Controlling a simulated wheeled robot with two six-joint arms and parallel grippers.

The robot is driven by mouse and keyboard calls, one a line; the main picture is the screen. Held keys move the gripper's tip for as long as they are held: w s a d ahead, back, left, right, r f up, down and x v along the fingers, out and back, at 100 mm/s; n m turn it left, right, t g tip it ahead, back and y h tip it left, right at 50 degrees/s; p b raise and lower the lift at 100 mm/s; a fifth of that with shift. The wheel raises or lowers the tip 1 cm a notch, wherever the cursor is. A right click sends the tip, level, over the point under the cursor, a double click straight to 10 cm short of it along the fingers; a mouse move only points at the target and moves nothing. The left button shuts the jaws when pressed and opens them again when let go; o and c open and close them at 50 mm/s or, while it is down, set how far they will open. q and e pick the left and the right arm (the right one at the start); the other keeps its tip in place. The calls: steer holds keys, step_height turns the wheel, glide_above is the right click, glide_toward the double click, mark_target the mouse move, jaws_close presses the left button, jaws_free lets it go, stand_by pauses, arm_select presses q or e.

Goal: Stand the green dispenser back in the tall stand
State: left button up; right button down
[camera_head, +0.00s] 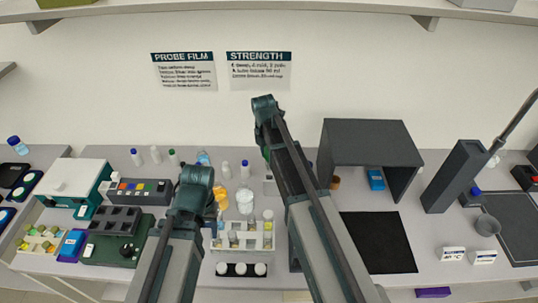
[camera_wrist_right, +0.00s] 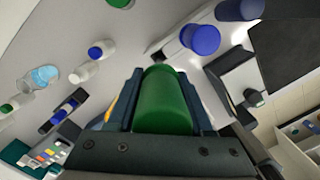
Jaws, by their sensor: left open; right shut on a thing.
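The green dispenser (camera_wrist_right: 163,105) is held between the fingers of my right gripper (camera_wrist_right: 163,76) in the right wrist view. In the head view my right arm hides most of that gripper. A pale block (camera_wrist_right: 178,48) with a dark opening and a round blue top (camera_wrist_right: 200,39) is just beyond the dispenser. It may be the tall stand, but I cannot tell for sure. The dispenser looks apart from it. My left gripper (camera_head: 197,205) is open above the left-middle of the bench, and its fingertips are hard to make out.
A white rack with tubes (camera_head: 262,240) stands between my arms. A dark grey open shelter (camera_head: 370,140) holds a blue item (camera_head: 376,180). A tall dark column (camera_head: 455,176) stands at the right. A black mat (camera_head: 378,243) lies flat and bare. Small bottles crowd the back left.

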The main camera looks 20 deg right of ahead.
mark_target(269, 170)
steer(key=shift+f+b, duration=4.65)
steer(key=shift+f, duration=0.25)
steer(key=shift+s+a+f+b, duration=0.1)
steer(key=shift+s+f+b, duration=0.05)
steer(key=shift+s+b, duration=0.2)
